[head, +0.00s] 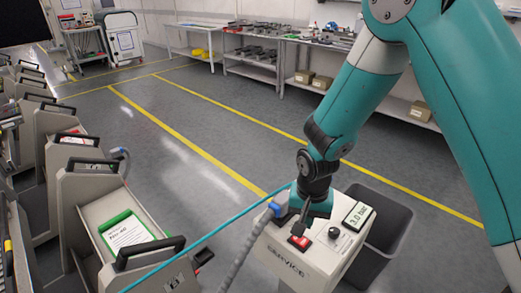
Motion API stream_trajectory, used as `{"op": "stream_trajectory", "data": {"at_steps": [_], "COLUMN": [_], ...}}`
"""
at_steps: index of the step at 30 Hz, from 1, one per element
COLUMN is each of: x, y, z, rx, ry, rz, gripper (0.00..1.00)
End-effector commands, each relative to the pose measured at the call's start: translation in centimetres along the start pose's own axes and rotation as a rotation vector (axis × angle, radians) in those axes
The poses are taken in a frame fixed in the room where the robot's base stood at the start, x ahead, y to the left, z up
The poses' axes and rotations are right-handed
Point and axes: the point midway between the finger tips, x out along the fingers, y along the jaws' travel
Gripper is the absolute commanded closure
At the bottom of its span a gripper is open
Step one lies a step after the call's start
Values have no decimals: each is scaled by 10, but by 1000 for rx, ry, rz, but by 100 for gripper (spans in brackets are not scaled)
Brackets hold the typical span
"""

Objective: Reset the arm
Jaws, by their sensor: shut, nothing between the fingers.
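My teal arm reaches down from the upper right. My gripper (303,229) is dark, shut and empty, and points down at the top of a pale service unit (300,265). Its tips are just above or at a red switch (299,242) on that unit; I cannot tell whether they touch it. A small dark knob (335,231) and a display reading 3.0 bar (358,216) sit to the right of the gripper. Part of the unit's top is hidden behind the gripper.
A blue connector (277,209) with a grey corrugated hose and a teal hose (215,235) run left of the unit. A dark bin (388,222) stands right. Feeder trolleys (125,225) line the left. Benches (270,70) stand at the back. The marked floor between is clear.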

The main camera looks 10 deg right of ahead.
Motion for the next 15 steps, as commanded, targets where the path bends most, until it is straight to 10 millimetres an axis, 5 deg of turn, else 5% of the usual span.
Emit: {"op": "stream_trajectory", "data": {"at_steps": [5,8,15], "x": [-32,-76,-185], "y": [-6,-10,2], "z": [9,27,106], "rx": [-71,-190,-609], "ry": [-7,-17,-14], "rz": [-45,-109,-277], "gripper": [100,100,100]}}
